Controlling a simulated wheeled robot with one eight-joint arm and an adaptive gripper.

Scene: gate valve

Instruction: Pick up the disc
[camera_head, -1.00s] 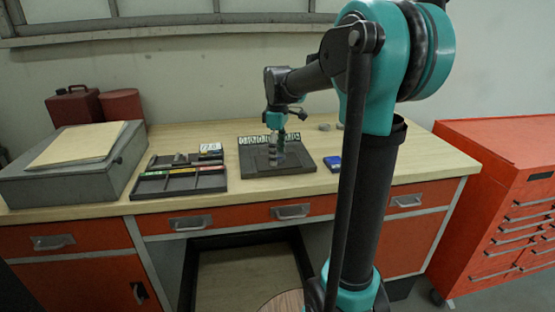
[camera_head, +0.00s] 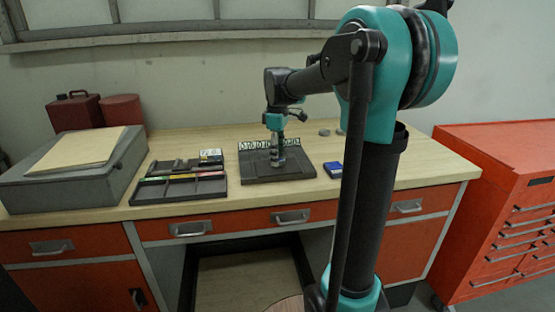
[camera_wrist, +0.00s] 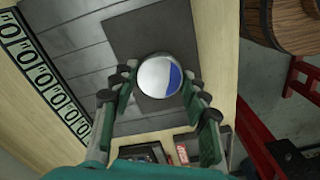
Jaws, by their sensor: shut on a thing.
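The disc (camera_wrist: 158,76) shows in the wrist view as a round, shiny piece, silvery white with a blue patch on its right side. My gripper (camera_wrist: 160,82) has a finger on each side of it and is shut on it. In the head view my gripper (camera_head: 277,162) points down over the dark board (camera_head: 258,175) on the workbench. The disc is too small to make out there. I cannot tell whether it touches the board or is just above it.
A row of marked plates (camera_head: 256,145) stands along the board's back edge. A dark divided tray (camera_head: 180,189) lies to the left, and a small blue box (camera_head: 333,169) to the right. A grey case (camera_head: 80,168) sits at the bench's left end.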

